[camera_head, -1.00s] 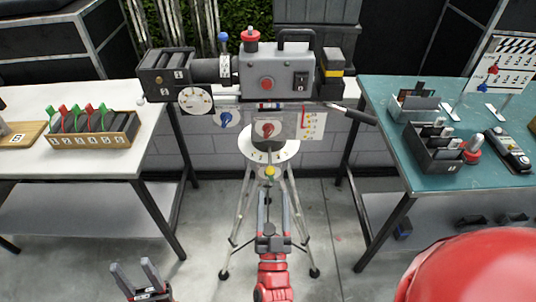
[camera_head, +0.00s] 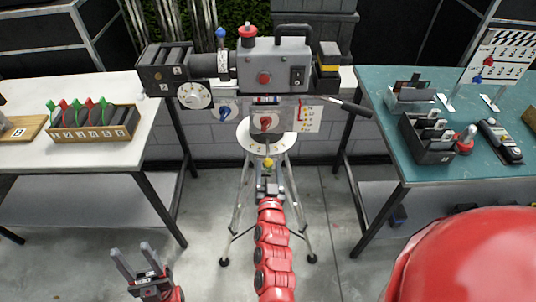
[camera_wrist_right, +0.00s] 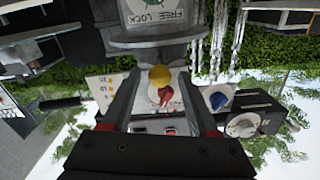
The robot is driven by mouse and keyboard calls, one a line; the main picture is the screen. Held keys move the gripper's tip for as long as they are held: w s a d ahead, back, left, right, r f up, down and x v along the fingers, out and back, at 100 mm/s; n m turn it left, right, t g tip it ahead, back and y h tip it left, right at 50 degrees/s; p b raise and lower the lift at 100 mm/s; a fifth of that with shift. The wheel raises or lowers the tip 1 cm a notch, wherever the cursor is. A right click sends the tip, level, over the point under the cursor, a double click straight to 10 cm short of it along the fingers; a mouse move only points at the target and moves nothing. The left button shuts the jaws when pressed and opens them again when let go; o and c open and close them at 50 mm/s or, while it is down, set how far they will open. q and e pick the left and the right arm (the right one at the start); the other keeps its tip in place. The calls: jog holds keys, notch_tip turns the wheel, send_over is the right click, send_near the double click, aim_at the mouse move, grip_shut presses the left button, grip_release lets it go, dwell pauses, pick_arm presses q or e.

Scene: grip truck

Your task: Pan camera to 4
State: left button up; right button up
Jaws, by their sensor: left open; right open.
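The grey film camera (camera_head: 273,62) stands on a tripod (camera_head: 237,200) between two tables. Below it is a round white pan dial (camera_head: 250,140) with small marks, too small to read. A yellow knob (camera_head: 268,162) hangs at the dial's front edge. My right gripper (camera_head: 268,176) is open just in front of and below that knob. In the right wrist view the yellow knob (camera_wrist_right: 159,77) shows between the open fingers, with no clear contact; a red knob (camera_wrist_right: 165,96) lies beyond it. My left gripper (camera_head: 135,262) is open and empty, low at the left.
A black pan handle (camera_head: 352,106) sticks out to the right of the camera. A white table (camera_head: 60,170) with a slotted box (camera_head: 95,142) is at left. A teal table (camera_head: 480,175) with boxes is at right.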

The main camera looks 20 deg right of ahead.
aim_at(268, 155)
jog(key=shift+p+x, duration=0.35)
jog(key=shift+x, duration=1.95)
grip_shut()
